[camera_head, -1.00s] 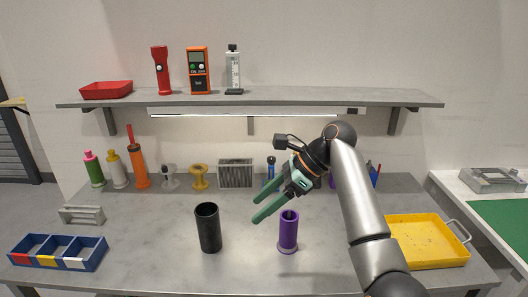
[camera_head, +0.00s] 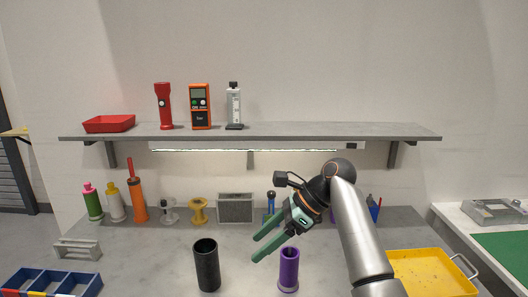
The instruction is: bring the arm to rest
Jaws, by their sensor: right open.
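My right gripper (camera_head: 262,246) is open, with its two green fingers apart and nothing between them. It hangs above the bench, pointing down and to the left. The purple cylinder (camera_head: 288,270) stands upright just below and right of the fingertips. The black cylinder (camera_head: 207,266) stands upright to the left of the fingers. My right arm comes in from the lower right and hides part of the bench's back right. My left gripper is not in view.
A grey bench (camera_head: 150,262) holds bottles (camera_head: 92,203), a yellow spool (camera_head: 198,212) and a grey box (camera_head: 235,208) at the back. A blue divided bin (camera_head: 92,285) is front left; a yellow tray (camera_head: 430,275) is right. A shelf (camera_head: 290,131) runs above.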

